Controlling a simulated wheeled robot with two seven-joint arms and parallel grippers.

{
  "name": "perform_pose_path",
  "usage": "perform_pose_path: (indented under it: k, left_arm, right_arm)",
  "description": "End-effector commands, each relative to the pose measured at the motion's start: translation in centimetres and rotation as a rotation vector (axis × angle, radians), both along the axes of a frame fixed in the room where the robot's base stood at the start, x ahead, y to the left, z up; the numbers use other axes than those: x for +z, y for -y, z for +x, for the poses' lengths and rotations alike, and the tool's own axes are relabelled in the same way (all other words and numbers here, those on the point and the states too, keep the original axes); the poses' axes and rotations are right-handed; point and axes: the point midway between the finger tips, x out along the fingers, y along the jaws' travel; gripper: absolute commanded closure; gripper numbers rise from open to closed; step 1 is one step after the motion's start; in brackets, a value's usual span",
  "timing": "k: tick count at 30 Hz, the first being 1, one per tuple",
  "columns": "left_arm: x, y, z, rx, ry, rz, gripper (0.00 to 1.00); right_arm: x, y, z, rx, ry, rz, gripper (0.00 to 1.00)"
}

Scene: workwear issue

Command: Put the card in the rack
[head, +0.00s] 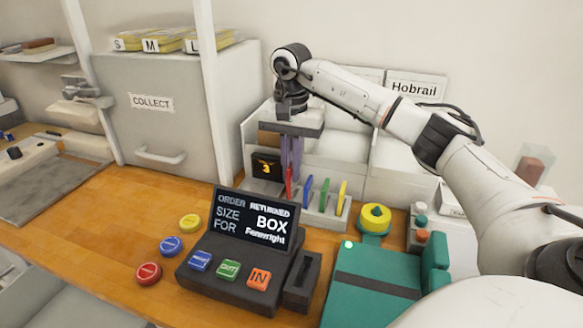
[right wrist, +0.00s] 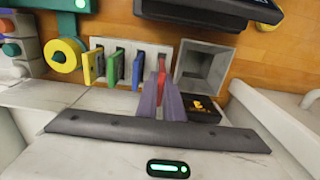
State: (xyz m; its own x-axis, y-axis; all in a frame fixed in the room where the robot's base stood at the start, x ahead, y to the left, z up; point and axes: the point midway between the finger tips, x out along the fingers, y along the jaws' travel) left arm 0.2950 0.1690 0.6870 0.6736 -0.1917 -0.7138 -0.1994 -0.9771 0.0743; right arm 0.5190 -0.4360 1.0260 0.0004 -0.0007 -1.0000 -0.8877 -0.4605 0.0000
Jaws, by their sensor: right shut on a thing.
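My right gripper (head: 290,160) points down at the left end of the card rack (head: 325,217), its purple fingers shut on a red card (head: 289,186). In the right wrist view the fingers (right wrist: 162,98) close on the red card (right wrist: 161,72), which stands at the end of the rack (right wrist: 117,47). The card's lower edge is at the rack, but I cannot tell how deep it sits in a slot. A blue card (head: 308,191), a green card (head: 324,196) and a yellow card (head: 342,195) stand upright in the rack. My left gripper is not in view.
A grey open bin (right wrist: 203,65) and a black box with a yellow mark (head: 267,168) are beside the rack. The order console (head: 240,245) stands in front. A yellow tape roll (head: 376,217) and a teal case (head: 372,285) are to the right.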

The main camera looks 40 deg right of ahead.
Motion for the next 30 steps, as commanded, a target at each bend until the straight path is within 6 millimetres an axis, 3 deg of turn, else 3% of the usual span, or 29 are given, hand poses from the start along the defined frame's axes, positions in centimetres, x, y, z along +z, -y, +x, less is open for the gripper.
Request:
perform_pose_path:
  k: [30]
  left_arm:
    - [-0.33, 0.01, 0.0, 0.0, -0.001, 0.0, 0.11]
  right_arm:
    - [-0.92, 0.03, -0.03, 0.0, -0.001, 0.0, 1.0]
